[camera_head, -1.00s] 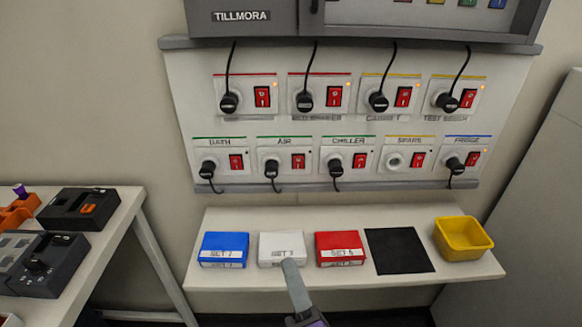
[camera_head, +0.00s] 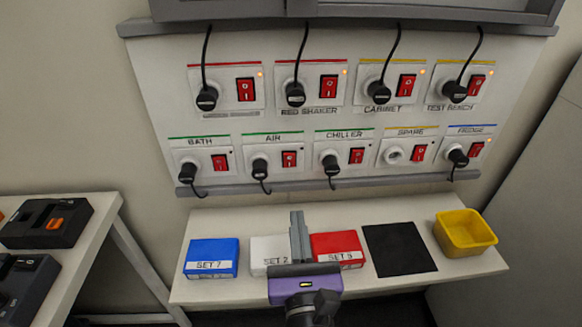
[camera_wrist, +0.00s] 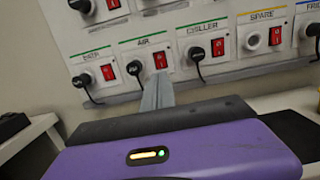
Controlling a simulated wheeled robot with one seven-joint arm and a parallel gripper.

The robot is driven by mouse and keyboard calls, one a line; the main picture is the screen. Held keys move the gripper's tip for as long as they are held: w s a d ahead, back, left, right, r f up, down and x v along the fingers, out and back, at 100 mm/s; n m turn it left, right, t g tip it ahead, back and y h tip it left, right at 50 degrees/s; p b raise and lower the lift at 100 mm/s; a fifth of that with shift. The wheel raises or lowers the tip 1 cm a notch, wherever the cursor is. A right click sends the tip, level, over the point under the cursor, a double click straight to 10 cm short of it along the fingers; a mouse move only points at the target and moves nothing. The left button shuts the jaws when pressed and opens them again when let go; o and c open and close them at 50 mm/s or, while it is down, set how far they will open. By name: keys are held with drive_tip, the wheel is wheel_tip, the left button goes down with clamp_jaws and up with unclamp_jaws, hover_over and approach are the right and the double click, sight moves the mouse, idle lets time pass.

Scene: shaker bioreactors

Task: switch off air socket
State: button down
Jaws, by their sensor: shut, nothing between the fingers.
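The AIR socket (camera_head: 267,161) is in the lower row of the wall panel, under a green strip, with a black plug in it. Its red rocker switch (camera_head: 289,159) is to the right of the plug. In the wrist view the AIR switch (camera_wrist: 160,60) shows just above my fingertips. My gripper (camera_head: 297,218) is shut and empty, with its fingers together pointing at the panel. In the head view it is over the shelf, below the lower row. In the wrist view the fingertips (camera_wrist: 157,80) look close below the switch; I cannot tell whether they touch it.
BATH switch (camera_head: 221,162) and CHILLER switch (camera_head: 356,156) flank AIR, with hanging plug cables nearby. The shelf below holds a blue box (camera_head: 212,257), a white box (camera_head: 268,254), a red box (camera_head: 337,248), a black mat (camera_head: 399,249) and a yellow bin (camera_head: 465,232).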

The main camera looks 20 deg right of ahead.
sight(290, 158)
drive_tip(key=p+x, duration=0.1)
drive_tip(key=x, duration=1.3)
drive_tip(key=shift+p, duration=0.3)
drive_tip(key=shift+r, duration=0.1)
